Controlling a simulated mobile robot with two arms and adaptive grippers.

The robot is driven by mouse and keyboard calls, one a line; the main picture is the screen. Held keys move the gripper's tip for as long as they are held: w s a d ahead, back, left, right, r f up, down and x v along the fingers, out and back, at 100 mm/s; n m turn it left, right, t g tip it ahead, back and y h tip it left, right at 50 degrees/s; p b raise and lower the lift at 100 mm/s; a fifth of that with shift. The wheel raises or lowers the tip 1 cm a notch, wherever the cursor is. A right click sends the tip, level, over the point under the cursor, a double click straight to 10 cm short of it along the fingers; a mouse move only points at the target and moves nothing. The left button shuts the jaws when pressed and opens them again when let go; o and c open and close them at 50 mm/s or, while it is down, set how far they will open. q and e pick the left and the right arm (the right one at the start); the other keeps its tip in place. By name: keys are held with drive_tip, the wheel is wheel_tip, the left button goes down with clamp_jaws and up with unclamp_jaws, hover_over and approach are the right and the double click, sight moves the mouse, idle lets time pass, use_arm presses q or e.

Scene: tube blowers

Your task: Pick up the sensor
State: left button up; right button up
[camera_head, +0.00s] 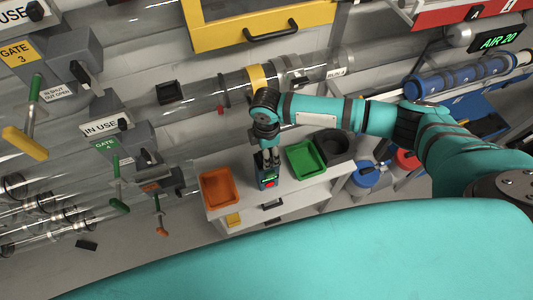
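The sensor appears to be the small dark device (266,179) with a green display and a red patch. It is on or just above the white bench (240,215), between the orange tray and the green tray. My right arm comes in from the right, and my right gripper (270,160) points down at the device's upper end. The fingertips overlap it in this view, with a narrow gap showing between them. I cannot tell if they grip it. My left gripper is not in view.
Gate handles (117,180) stick out at left. Blue and red round containers (366,175) stand at right.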

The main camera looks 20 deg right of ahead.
clamp_jaws()
idle(0.3)
